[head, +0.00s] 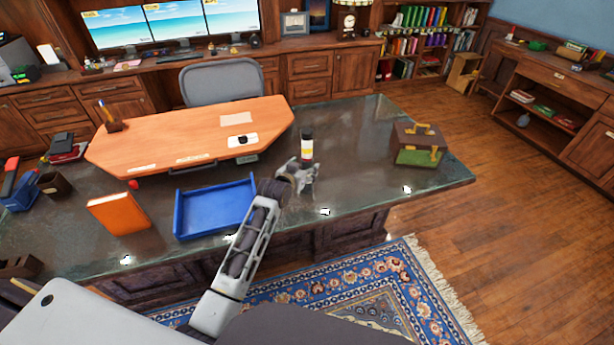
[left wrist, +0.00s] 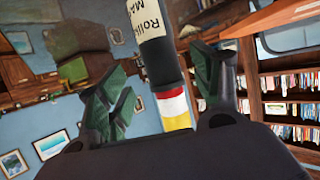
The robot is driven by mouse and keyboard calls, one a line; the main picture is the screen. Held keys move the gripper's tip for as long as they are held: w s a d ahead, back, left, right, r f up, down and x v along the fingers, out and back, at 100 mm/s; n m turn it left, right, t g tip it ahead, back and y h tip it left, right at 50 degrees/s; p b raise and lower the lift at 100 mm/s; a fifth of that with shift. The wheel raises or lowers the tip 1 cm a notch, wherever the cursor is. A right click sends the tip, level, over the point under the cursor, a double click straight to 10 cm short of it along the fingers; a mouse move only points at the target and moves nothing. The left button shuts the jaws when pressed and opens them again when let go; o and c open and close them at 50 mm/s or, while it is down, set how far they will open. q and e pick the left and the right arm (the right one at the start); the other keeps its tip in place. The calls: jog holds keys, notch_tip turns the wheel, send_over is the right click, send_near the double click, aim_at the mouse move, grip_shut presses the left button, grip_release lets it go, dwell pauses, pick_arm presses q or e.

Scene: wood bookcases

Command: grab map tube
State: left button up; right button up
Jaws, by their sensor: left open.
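The map tube (head: 307,147) stands upright on the dark stone desk top, with a black top and white, yellow and red bands. In the left wrist view the tube (left wrist: 154,45) shows large, with partly readable lettering on its white band. My left gripper (head: 302,172) is open at the near side of the tube. In the left wrist view its two fingers (left wrist: 162,80) are spread, one on each side of the tube in the picture. I cannot tell whether either finger touches it. The tube's lower end is hidden behind the gripper.
A brown and green case (head: 418,146) stands to the right. A raised orange wood panel (head: 190,135) lies behind.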

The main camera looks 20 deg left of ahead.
aim_at(305, 144)
pick_arm(q)
jog(key=shift+x, duration=2.3)
jog(key=shift+a+f, duration=0.15)
grip_shut()
jog(key=shift+r, duration=5.05)
